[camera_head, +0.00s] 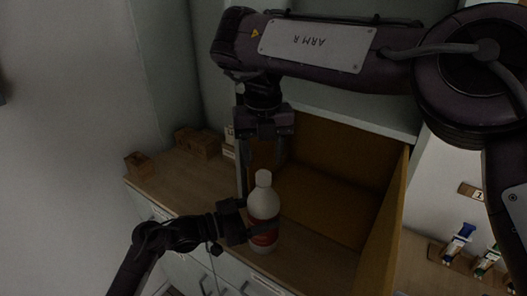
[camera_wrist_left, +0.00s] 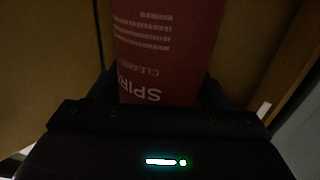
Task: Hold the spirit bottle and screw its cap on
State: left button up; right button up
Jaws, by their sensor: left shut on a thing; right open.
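The spirit bottle (camera_head: 263,199) is white with a red label and stands upright at the wooden box's open front. Its label fills the top middle of the left wrist view (camera_wrist_left: 168,50). My left gripper (camera_head: 262,230) is shut around the bottle at label height, coming from the left. My right gripper (camera_head: 266,157) points down above the bottle top, open, with no object visible between its fingers. The bottle's top (camera_head: 263,177) is pale; I cannot tell whether that is a bare neck or a cap. I make out no separate cap.
The open wooden box (camera_head: 330,196) surrounds the bottle's back and right side. Small brown boxes (camera_head: 198,142) stand on the wooden counter (camera_head: 185,185) at the left. Small blue and green items (camera_head: 460,240) sit at the far right. The counter's front edge is near the bottle.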

aim_at(264, 174)
jog(key=shift+w+a+r+n, duration=0.1)
jog(key=shift+r+n, duration=0.3)
jog(key=shift+n, duration=0.15)
jog(key=shift+w+a+r+n, duration=0.1)
jog(key=shift+r+n, duration=0.3)
jog(key=shift+n, duration=0.15)
jog(key=shift+r+n, duration=0.4)
jog(key=shift+n, duration=0.1)
jog(key=shift+s+d+r+n, duration=0.3)
jog(key=shift+r+n, duration=0.15)
jog(key=shift+n, duration=0.35)
jog(key=shift+w+f, duration=0.1)
jog(key=shift+f, duration=3.95)
jog(key=shift+c, duration=0.4)
jog(key=c, duration=1)
jog(key=shift+o, duration=0.2)
jog(key=m, duration=0.3)
